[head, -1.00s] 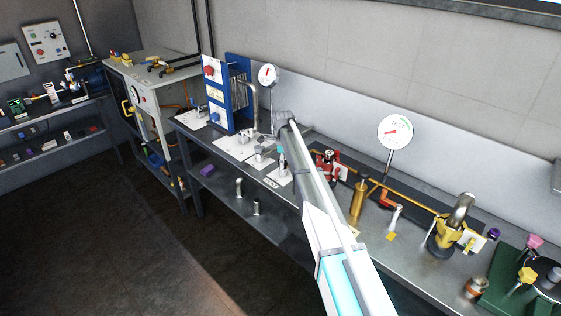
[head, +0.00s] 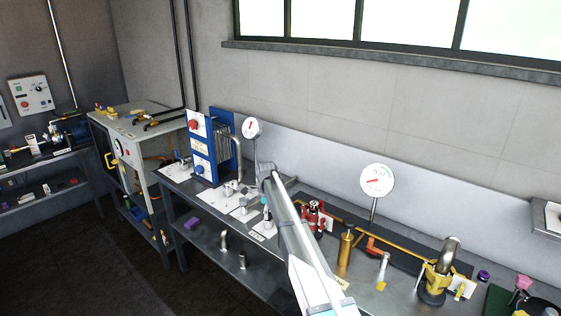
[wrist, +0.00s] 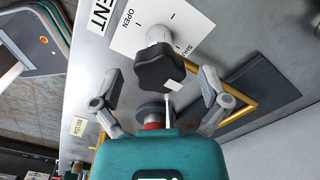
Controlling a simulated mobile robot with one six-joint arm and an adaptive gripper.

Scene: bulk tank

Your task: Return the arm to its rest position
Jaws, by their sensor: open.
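In the wrist view my gripper (wrist: 160,78) is open, with its two grey fingers spread wide and nothing held between them. A black knob (wrist: 165,68) with a white mark shows between and beyond the fingers, on a white plate (wrist: 128,38) lettered OPEN. The fingers appear apart from the knob. My arm (head: 300,240) reaches from the bottom of the head view over the workbench (head: 365,275). My gripper's fingers cannot be made out in the head view.
A red device (head: 312,218), a brass cylinder (head: 346,255) and a dial gauge (head: 376,181) stand right of my arm. A blue plate unit (head: 226,150) and a smaller gauge (head: 252,128) stand to its left. The dark floor (head: 95,265) at left is clear.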

